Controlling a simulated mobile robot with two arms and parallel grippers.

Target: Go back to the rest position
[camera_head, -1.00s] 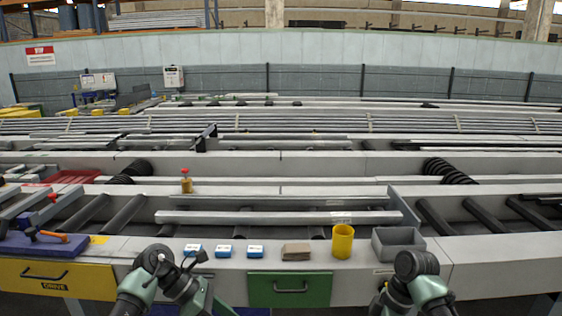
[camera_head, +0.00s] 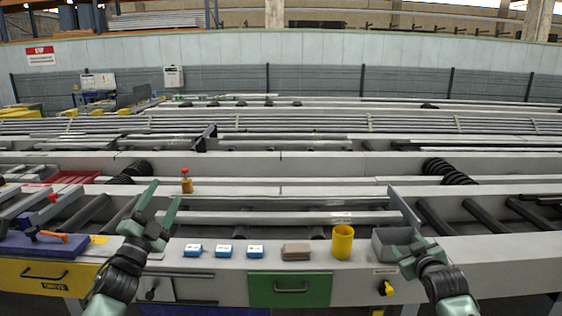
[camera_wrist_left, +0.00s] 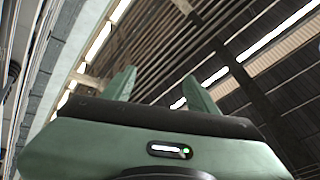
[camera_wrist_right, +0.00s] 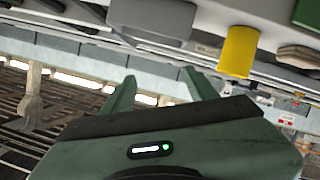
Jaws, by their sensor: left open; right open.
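My left gripper (camera_head: 168,190) is open and empty, fingers pointing up and away over the table's front edge, left of the blue-and-white boxes. In the left wrist view its two fingers (camera_wrist_left: 160,75) are spread, with only roof and beams between them. My right gripper (camera_head: 406,246) is in front of the grey bin (camera_head: 383,248) and partly covers it. In the right wrist view its fingers (camera_wrist_right: 158,76) stand apart with nothing between them. Whether it touches the bin I cannot tell.
Along the front edge are several small blue-and-white boxes (camera_head: 224,251), a brown block (camera_head: 296,252) and a yellow cup (camera_head: 342,242). A bottle with a red top (camera_head: 187,184) stands further back. A green drawer (camera_head: 290,289) and a yellow drawer (camera_head: 48,279) are in the front.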

